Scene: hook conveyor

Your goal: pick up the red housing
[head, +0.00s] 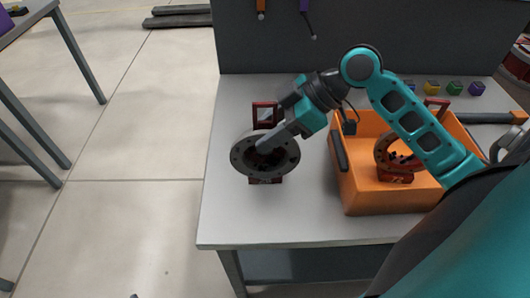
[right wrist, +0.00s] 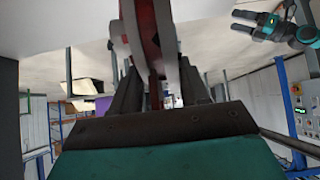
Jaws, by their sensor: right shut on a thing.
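A red housing with a dark grey ring (head: 238,158) is at the left part of the grey table in the head view. Its red frame shows above and below the ring. My right gripper (head: 262,148) is shut on it; I cannot tell whether the housing touches the table. In the right wrist view the red part (right wrist: 146,35) stands between the fingers of the right gripper (right wrist: 155,85). A second red housing (head: 396,176) with a grey ring sits inside the orange crate. A dark and teal gripper (right wrist: 240,22), seemingly my left, shows with fingers apart.
The orange crate (head: 375,203) stands right of the held housing, under my right arm. Several small coloured blocks (head: 454,88) lie at the table's back right. A grey panel (head: 350,40) rises behind the table (head: 300,215). The table front is clear.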

